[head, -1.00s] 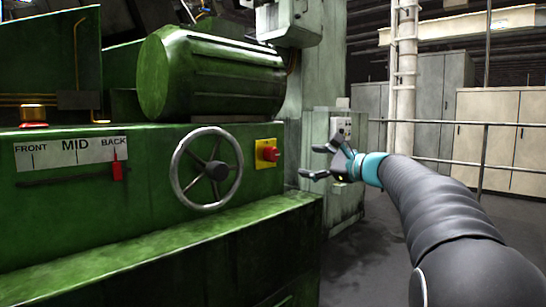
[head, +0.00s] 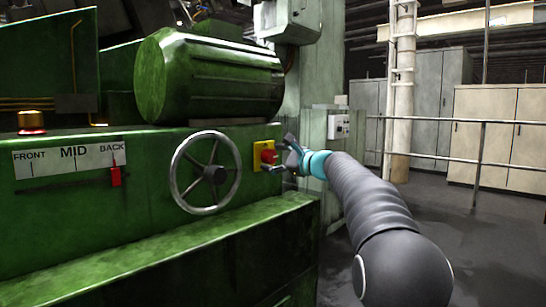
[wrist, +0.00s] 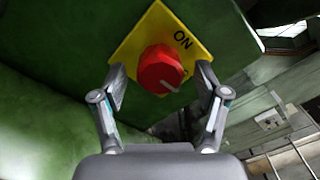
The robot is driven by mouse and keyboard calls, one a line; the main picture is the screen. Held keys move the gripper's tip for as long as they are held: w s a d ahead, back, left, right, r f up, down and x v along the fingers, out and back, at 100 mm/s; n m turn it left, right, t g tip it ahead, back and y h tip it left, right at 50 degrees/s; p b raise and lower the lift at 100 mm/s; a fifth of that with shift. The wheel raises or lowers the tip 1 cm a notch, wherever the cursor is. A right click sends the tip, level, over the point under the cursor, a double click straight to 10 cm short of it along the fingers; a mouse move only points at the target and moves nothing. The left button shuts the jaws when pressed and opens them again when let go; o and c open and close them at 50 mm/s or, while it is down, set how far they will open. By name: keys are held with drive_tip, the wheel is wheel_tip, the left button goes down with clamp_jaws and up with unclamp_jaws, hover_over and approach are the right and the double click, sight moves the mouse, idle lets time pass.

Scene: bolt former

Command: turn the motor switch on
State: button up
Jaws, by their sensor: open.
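The motor switch is a red knob (head: 268,156) on a yellow plate (head: 258,146), on the green machine's front face right of the handwheel. In the wrist view the red knob (wrist: 161,70) has a pale pointer line aimed to the lower right, away from the word ON on the yellow plate (wrist: 150,27). My gripper (head: 282,155) is just right of the knob in the head view. In the wrist view my gripper (wrist: 160,80) is open, one finger on each side of the knob. I cannot tell whether a finger touches it.
A spoked handwheel (head: 205,172) is close to the left of the switch. A red slider (head: 115,175) sits under BACK on a marked scale. A green ledge (head: 160,250) juts out below. A grey box (head: 338,127) and a railing (head: 440,120) are to the right.

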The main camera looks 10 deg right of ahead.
drive_tip(key=shift+w, duration=0.1)
drive_tip(key=c, duration=1.2)
drive_tip(key=shift+o, duration=0.2)
drive_tip(key=shift+f+b, duration=0.1)
drive_tip(key=shift+b, duration=0.2)
drive_tip(key=n+b, duration=0.2)
drive_tip(key=n, duration=0.1)
drive_tip(key=shift+f, duration=0.15)
drive_tip(key=n+b, duration=0.4)
drive_tip(key=n, duration=0.1)
drive_tip(key=n+b, duration=0.2)
drive_tip(key=n, duration=0.3)
drive_tip(key=shift+a+n+b, duration=0.1)
drive_tip(key=shift+n+b, duration=1.1)
drive_tip(key=shift+n, duration=1.3)
